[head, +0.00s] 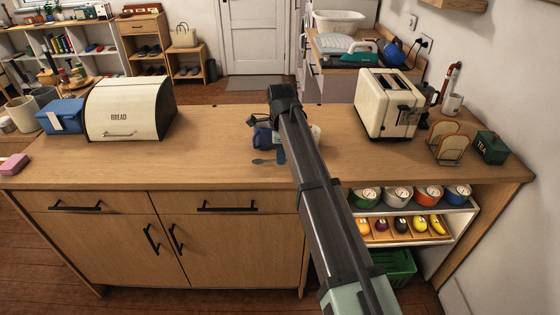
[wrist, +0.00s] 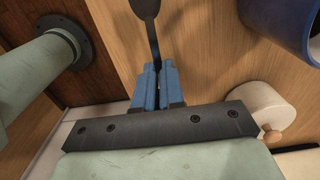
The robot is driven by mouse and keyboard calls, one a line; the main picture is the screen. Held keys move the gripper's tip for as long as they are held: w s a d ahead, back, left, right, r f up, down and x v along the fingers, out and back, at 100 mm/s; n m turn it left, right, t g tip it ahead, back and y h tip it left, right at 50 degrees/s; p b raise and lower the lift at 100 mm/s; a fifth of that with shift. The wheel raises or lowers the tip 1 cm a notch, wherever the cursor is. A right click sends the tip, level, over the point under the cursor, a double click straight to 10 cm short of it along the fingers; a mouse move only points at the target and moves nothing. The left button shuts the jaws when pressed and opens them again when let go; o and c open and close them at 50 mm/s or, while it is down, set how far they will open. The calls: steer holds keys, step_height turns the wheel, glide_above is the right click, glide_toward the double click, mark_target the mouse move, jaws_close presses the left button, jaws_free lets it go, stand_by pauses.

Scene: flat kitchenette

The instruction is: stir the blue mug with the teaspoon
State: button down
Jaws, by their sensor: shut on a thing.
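The blue mug (head: 265,138) stands on the wooden counter, partly hidden behind the end of my arm in the head view. In the wrist view its dark blue side and rim (wrist: 277,28) fill the top right corner. My gripper (head: 281,157) is in front of the mug, its blue fingers (wrist: 156,84) shut on the handle of the dark teaspoon (wrist: 152,38). The spoon's bowl points left in the head view (head: 261,161), outside the mug and on its near side. I cannot tell whether the spoon touches the counter.
A white lidded pot (wrist: 262,104) with a wooden knob stands near the mug, mostly hidden by my arm in the head view. A bread bin (head: 125,110) stands left, and a toaster (head: 386,104) right. The counter between bread bin and mug is clear.

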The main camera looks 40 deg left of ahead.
step_height(320, 180, up, 7)
steer(key=shift+f, duration=0.1)
steer(key=w+a+r+n+t, duration=0.25)
steer(key=w+n+t, duration=0.35)
steer(key=w+t, duration=0.4)
steer(key=s+a+r+n+t+y, duration=0.35)
steer(key=a+r+n+y, duration=0.3)
steer(key=r+y, duration=0.4)
step_height(320, 180, down, 15)
steer(key=n+y, duration=0.1)
steer(key=y, duration=0.1)
steer(key=shift+s+g, duration=0.35)
steer(key=shift+s, duration=0.1)
stand_by(1.1)
